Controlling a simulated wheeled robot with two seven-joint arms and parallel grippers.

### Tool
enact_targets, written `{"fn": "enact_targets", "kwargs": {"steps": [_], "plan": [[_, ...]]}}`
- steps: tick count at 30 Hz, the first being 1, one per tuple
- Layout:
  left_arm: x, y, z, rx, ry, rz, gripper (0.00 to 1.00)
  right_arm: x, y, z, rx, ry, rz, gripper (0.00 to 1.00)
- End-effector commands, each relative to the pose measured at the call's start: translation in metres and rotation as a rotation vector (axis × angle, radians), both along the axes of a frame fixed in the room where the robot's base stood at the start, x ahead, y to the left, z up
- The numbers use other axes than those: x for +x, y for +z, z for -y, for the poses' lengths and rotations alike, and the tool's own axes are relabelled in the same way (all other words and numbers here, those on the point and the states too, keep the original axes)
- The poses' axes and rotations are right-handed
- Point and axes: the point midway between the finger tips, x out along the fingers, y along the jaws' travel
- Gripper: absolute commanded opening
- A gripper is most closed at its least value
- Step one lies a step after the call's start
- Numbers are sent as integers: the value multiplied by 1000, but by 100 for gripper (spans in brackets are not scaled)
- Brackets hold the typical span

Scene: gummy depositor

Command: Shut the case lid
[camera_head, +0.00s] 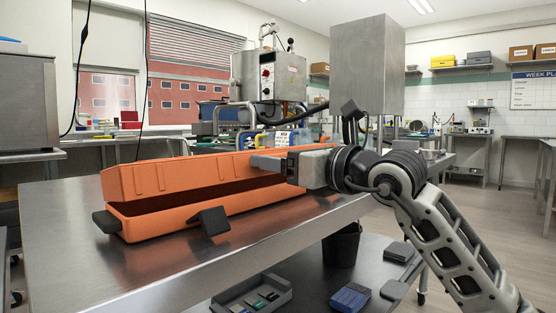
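The long orange case (170,221) lies on the steel table. Its lid (185,176) stands partly open, with a dark gap between lid and base that is widest at the left and front. A black latch flap (212,221) sticks out from the front, and a black piece (106,222) juts from the left end. My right gripper (256,163) reaches in from the right, its fingers at the lid's right part. I cannot tell whether they touch it or are parted, as they show side-on. My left gripper is not in view.
The steel table (75,270) is bare in front of and left of the case. A grey tray (252,295), a blue box (349,298) and a black bin (341,246) are lower down. A machine with a large metal hopper (367,65) stands behind.

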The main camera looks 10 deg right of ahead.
Motion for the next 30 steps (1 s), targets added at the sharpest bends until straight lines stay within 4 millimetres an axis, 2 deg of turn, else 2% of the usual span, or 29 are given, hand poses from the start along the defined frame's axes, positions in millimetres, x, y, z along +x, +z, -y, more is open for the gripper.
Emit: {"fn": "enact_targets", "kwargs": {"steps": [1,9,29,30], "plan": [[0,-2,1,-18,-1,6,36,1,-19,-2,-12,3,-25,31],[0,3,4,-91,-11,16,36,0,-37,1,-13,3,-28,32],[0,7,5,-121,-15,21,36,0,-44,2,-12,0,-30,31],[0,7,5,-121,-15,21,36,0,-44,2,-12,0,-30,81]]}}
